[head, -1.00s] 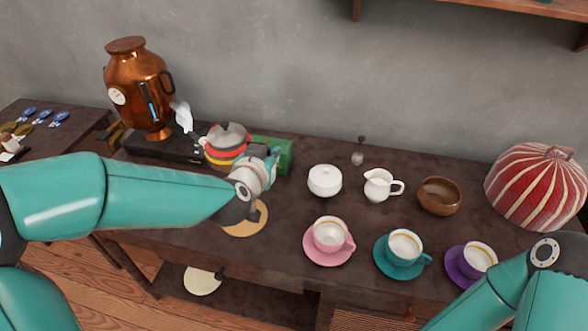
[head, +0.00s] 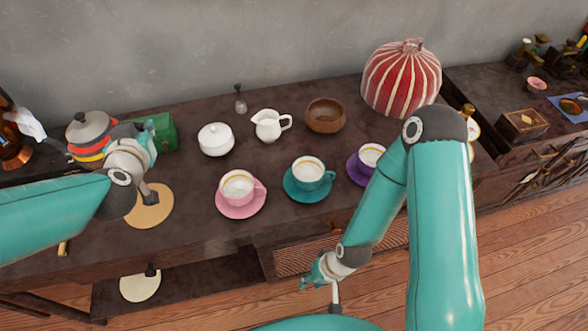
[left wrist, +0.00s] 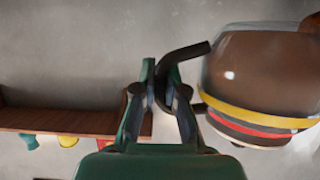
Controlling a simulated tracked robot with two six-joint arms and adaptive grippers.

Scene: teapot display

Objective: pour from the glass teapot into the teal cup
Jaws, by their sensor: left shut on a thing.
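The glass teapot (head: 90,130) is at the left of the head view, with yellow and red bands. It also shows in the left wrist view (left wrist: 262,75), with brown liquid inside and a dark handle. My left gripper (head: 140,137) is shut on that handle; its two fingers show on it in the left wrist view (left wrist: 164,92). I cannot tell whether the teapot touches the table. The teal cup (head: 308,169) stands upright on a teal saucer (head: 291,190), right of the teapot. My right gripper (head: 318,275) is low in front of the table, apart from the cups; its fingers are unclear.
A pink cup (head: 238,186) and a purple-saucered cup (head: 371,156) flank the teal cup. A white sugar bowl (head: 215,140), a creamer (head: 268,125) and a wooden bowl (head: 324,116) stand behind. A green box (head: 162,133) is near the teapot. A round mat (head: 150,208) lies bare.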

